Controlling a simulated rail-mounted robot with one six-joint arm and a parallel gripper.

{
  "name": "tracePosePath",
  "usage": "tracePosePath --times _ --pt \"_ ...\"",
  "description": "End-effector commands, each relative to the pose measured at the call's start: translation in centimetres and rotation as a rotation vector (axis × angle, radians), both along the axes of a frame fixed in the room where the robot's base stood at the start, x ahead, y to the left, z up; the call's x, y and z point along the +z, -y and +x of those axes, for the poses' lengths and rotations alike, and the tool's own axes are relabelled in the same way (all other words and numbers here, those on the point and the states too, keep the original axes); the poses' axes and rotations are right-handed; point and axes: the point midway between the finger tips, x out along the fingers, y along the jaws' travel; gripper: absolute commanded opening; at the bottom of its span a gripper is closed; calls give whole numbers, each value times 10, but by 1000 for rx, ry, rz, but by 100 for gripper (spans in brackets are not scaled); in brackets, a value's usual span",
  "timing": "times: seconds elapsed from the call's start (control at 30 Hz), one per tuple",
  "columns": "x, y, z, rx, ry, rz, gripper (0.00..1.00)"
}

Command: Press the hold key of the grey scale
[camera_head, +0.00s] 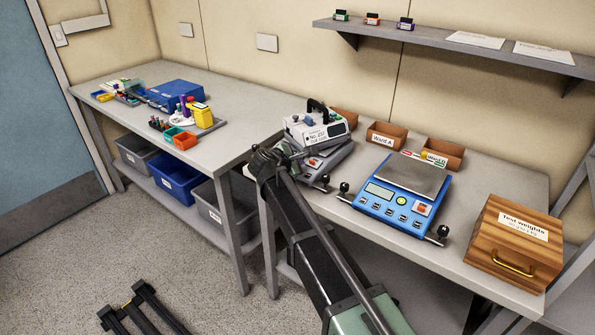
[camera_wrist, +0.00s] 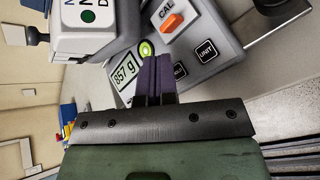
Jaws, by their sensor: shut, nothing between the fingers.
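The grey scale (camera_head: 333,160) stands on the right-hand bench with a white boxy device (camera_head: 318,130) on its plate. In the wrist view its panel (camera_wrist: 215,55) has a display (camera_wrist: 125,72) reading 857 g, a lit green round spot (camera_wrist: 145,49), an orange switch (camera_wrist: 172,22) marked CAL, a UNIT key (camera_wrist: 206,51) and a partly covered key (camera_wrist: 180,71). No key marked hold is readable; my fingers cover part of the key row. My gripper (camera_wrist: 155,60) is shut and empty, its fingertips over the panel between display and keys. I cannot tell whether they touch it.
A blue scale (camera_head: 402,190) stands right of the grey one, with small bins (camera_head: 386,135) behind. A wooden test-weights box (camera_head: 513,243) is at the bench's right end. The left bench (camera_head: 226,95) carries several small items. A wall shelf (camera_head: 450,42) hangs above.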

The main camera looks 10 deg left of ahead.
Motion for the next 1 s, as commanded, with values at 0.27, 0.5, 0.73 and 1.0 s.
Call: tracePosePath --times 0.27,0.5,0.73,1.0 --pt "-9 1 2 0 0 0 0" --pt "-8 1 2 0 0 0 0" --pt "-10 1 2 0 0 0 0" --pt "-14 2 3 0 0 0 0"
